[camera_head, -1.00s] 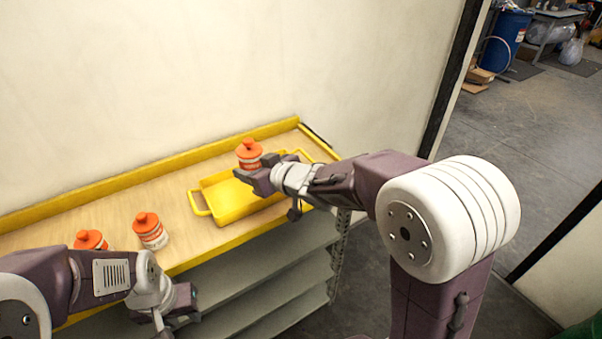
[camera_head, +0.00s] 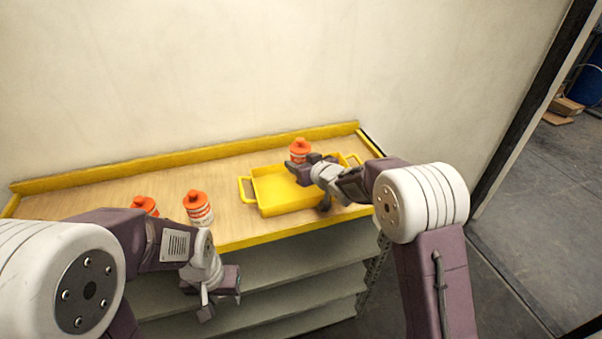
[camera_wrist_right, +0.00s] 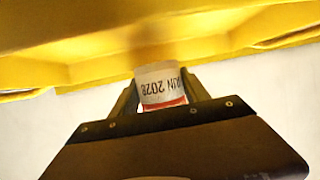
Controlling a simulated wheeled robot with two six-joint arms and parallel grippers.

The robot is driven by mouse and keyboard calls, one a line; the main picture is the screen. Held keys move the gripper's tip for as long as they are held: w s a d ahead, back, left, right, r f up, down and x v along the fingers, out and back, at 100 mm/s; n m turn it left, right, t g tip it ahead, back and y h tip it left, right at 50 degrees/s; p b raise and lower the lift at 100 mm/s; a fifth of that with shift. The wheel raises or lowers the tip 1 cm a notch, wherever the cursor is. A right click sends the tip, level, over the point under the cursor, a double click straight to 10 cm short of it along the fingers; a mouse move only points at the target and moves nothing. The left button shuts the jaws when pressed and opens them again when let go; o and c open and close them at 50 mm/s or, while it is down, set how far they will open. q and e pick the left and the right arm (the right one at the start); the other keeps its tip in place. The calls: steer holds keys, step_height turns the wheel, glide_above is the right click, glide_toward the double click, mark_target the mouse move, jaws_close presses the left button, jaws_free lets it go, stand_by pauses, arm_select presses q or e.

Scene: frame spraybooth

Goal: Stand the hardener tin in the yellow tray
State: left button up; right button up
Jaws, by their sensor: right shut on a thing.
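A tin with an orange cap (camera_head: 300,149) is upright at the far side of the yellow tray (camera_head: 247,191), held by my right gripper (camera_head: 303,165). In the right wrist view, the fingers (camera_wrist_right: 158,98) are shut on the tin's white label (camera_wrist_right: 160,80), which carries an upside-down date. I cannot tell whether its base touches the tray. The tray also shows there (camera_wrist_right: 70,35). I cannot read which tin is the hardener. My left gripper (camera_head: 222,292) hangs in front of the bench's near edge; its fingers are unclear.
Two more orange-capped tins stand on the wooden bench (camera_head: 225,168) left of the tray: one in plain view (camera_head: 198,207), one (camera_head: 146,205) partly behind my left arm. A yellow ledge runs along the wall. Grey shelves (camera_head: 300,285) are below.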

step_height(320, 180, down, 4)
steer(key=shift+d+r, duration=0.1)
steer(key=shift+d, duration=0.05)
steer(key=shift+f+b, duration=0.25)
steer(key=shift+b, duration=0.15)
steer(key=o, duration=1.5)
steer(key=shift+r+p, duration=0.3)
steer(key=v, duration=1.2)
steer(key=shift+f+b, duration=0.15)
steer(key=shift+b, duration=0.25)
